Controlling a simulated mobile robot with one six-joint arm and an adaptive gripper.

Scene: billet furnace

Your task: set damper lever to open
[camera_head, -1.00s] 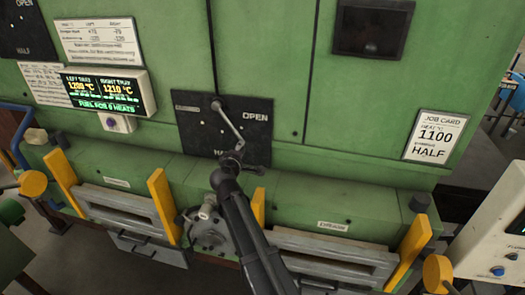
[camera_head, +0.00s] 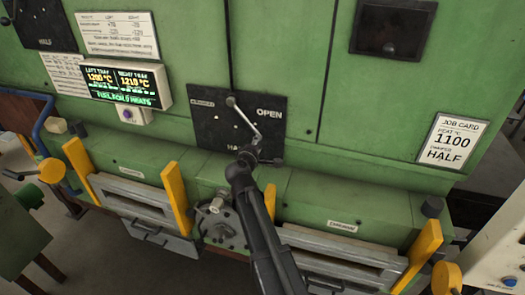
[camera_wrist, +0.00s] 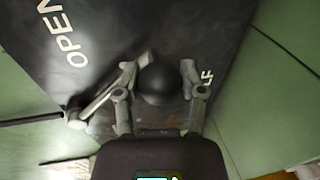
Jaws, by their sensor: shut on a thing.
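The damper lever (camera_head: 243,119) is a thin metal arm on a black plate (camera_head: 208,127) on the green furnace front. Its pivot is near the plate's upper middle, and it slants down and right, between the OPEN and HALF marks. My gripper (camera_head: 264,151) is at the lever's lower end, in front of the plate. In the wrist view, the fingers of my gripper (camera_wrist: 160,72) sit either side of the lever's round black knob (camera_wrist: 156,88). The lever arm (camera_wrist: 100,105) runs left from there to its pivot. My gripper hides part of the HALF mark.
A job card (camera_head: 452,142) at the right reads heat 1100, damper HALF. A lit temperature display (camera_head: 118,86) is at the left. Yellow posts (camera_head: 176,197) and drawer-like trays (camera_head: 140,205) stand below the plate. A round fitting (camera_head: 222,228) sits beside my arm.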

